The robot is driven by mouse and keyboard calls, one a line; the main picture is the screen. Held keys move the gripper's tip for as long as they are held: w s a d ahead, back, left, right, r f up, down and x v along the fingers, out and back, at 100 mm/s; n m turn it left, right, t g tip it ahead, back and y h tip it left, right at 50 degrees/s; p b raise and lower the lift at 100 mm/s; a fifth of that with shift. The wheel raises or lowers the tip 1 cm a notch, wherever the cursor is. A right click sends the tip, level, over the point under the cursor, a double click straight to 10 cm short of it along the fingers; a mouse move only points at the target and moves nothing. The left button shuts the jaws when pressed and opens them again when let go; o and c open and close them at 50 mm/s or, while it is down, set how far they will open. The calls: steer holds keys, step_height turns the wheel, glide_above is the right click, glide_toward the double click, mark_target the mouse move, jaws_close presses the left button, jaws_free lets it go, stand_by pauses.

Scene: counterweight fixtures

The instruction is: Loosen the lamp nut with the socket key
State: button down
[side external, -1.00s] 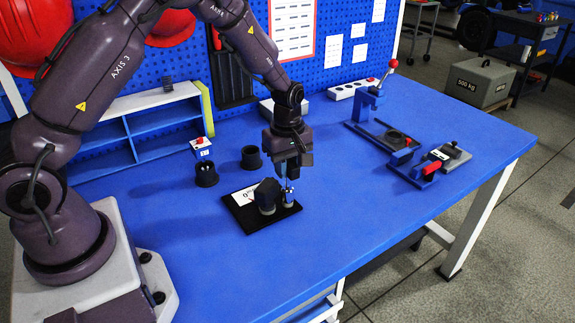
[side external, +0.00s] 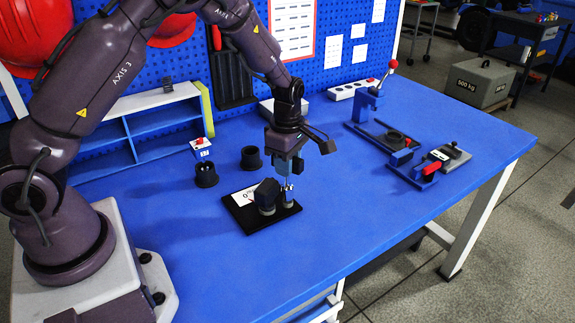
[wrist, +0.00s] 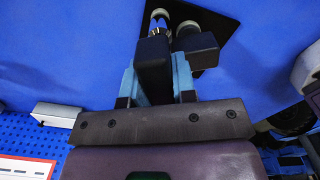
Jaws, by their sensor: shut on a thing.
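My gripper (side external: 284,168) points down over the black base plate (side external: 240,221) and is shut on the socket key. In the wrist view the key's dark handle (wrist: 153,68) sits between my light blue fingers. Its shaft (side external: 288,187) reaches down to a small post on the right part of the plate. The lamp nut is hidden or too small to make out, so I cannot tell how the socket sits on it. A dark blocky lamp head (side external: 267,190) stands just left of the key, close to it; it also shows in the wrist view (wrist: 201,48).
Black cups (side external: 251,158) stand behind the plate, one near a small red-topped box (side external: 201,148). A blue shelf (side external: 150,125) is at the back left. A clamp fixture with a red-knobbed lever (side external: 370,97) and a red-handled one (side external: 425,170) are to the right. The front table is clear.

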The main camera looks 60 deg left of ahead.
steer(key=shift+r, duration=1.6)
steer(key=shift+r, duration=1.5)
steer(key=shift+a, duration=0.1)
